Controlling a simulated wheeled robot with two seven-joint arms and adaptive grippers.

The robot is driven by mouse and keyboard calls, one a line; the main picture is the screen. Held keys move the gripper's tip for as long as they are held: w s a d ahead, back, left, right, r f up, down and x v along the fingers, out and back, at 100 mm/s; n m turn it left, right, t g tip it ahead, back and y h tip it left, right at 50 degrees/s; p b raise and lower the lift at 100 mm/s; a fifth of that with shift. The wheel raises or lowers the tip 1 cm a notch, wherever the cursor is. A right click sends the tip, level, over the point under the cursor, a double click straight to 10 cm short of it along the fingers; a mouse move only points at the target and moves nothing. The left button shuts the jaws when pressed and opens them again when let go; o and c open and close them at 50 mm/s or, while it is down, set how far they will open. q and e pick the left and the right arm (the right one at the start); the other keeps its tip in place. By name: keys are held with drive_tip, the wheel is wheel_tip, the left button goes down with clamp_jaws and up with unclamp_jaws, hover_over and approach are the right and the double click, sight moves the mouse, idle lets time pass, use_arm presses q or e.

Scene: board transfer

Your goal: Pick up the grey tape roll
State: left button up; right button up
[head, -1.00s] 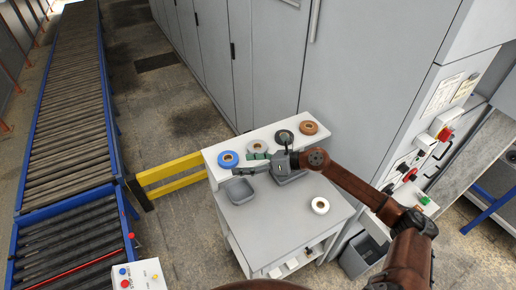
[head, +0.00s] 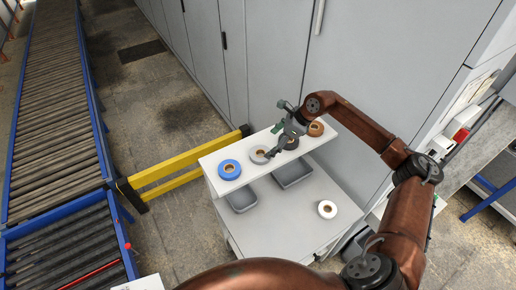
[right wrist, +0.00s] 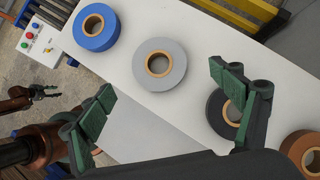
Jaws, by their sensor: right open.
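The grey tape roll (head: 255,158) lies flat on the white upper shelf, between the blue roll and the black roll. In the right wrist view the grey roll (right wrist: 180,65) shows whole, with its tan core. My right gripper (head: 276,146) is over the shelf, close to the grey roll's right side in the head view. In the right wrist view its green-padded fingers (right wrist: 162,84) are wide apart, with nothing between them, and the grey roll shows just beyond the gap. My left gripper (right wrist: 42,92) appears small at the left of the right wrist view.
A blue roll (head: 230,174), a black roll (head: 292,146) and a brown roll (head: 317,126) share the shelf. A white roll (head: 327,215) lies on the lower tabletop (head: 285,230). Grey bins (head: 243,207) stand below the shelf. A yellow barrier (head: 180,165) is left.

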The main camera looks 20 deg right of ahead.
sight(263, 152)
drive_tip(key=p+x, duration=0.1)
drive_tip(key=x, duration=0.1)
drive_tip(key=p+x, duration=0.1)
drive_tip(key=shift+s+a+f+p, duration=0.1)
drive_tip(key=shift+a+f+p, duration=0.15)
drive_tip(key=shift+f+p, duration=0.15)
drive_tip(key=p+x, duration=0.1)
drive_tip(key=x, duration=0.1)
drive_tip(key=shift+f, duration=0.25)
drive_tip(key=shift+w+a+f, duration=0.15)
drive_tip(key=shift+w+f, duration=0.05)
drive_tip(key=shift+f, duration=0.15)
drive_tip(key=c, duration=1.1)
use_arm(q)
drive_tip(key=r, duration=0.1)
drive_tip(key=s+r, duration=0.2)
drive_tip(key=shift+s+r, duration=0.25)
drive_tip(key=shift+r, duration=0.15)
use_arm(e)
drive_tip(key=shift+c, duration=1)
